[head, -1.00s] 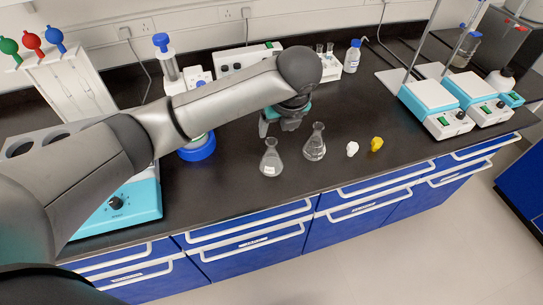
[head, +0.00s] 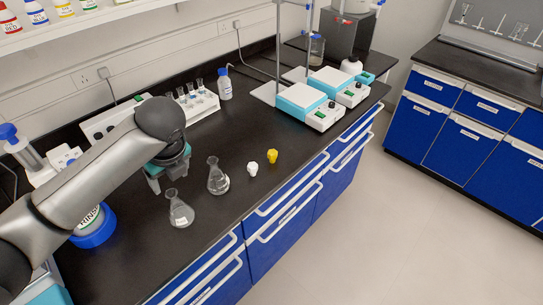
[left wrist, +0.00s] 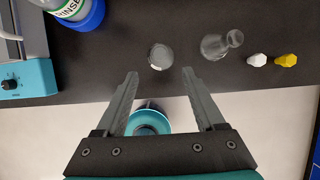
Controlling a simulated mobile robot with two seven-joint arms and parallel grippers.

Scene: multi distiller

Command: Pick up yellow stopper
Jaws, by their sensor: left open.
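The yellow stopper (head: 272,156) lies on the black bench top, near its front edge, just right of a white stopper (head: 252,168). In the left wrist view the yellow stopper (left wrist: 286,60) is at the right side, beside the white stopper (left wrist: 257,60). My left gripper (head: 168,180) is above the bench, left of both stoppers and behind the flasks. In the left wrist view its two fingers (left wrist: 160,75) are apart with nothing between them. My right gripper is not in view.
Two glass flasks, one at the front (head: 181,210) and one nearer the stoppers (head: 218,177), stand between my left gripper and the stoppers. A tube rack (head: 198,103), a blue-capped bottle (head: 225,86) and hotplate stirrers (head: 302,99) stand behind. Bench right of the yellow stopper is clear.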

